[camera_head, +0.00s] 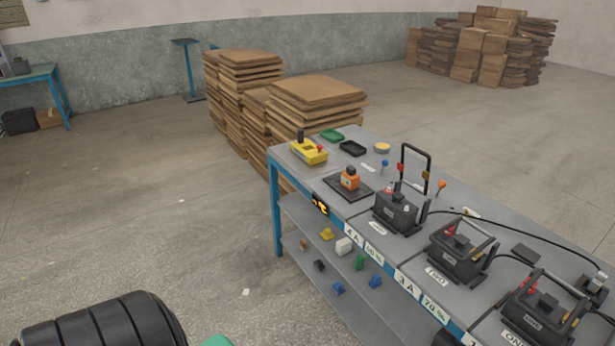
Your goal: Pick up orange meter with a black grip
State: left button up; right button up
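The orange meter (350,180) with a small black grip on top stands upright on a dark flat mat (336,187) near the left part of the grey table (322,172). Its front has a pale mark, too small to read. Neither of my grippers shows in the head view, and nothing touches the meter.
A yellow box (309,153) with a black knob stands behind and left of the meter. A black tray (352,148) and a green tray (332,135) lie behind.

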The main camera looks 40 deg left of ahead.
aim_at(350, 179)
jog(key=u, duration=1.15)
jog(key=i+j+z, duration=0.2)
jog(key=z, duration=0.25)
jog(key=i+j+z, duration=0.25)
jog(key=z, duration=0.15)
jog(key=i+j+z, duration=0.15)
jog(key=j+z, duration=0.3)
jog(key=l, duration=0.1)
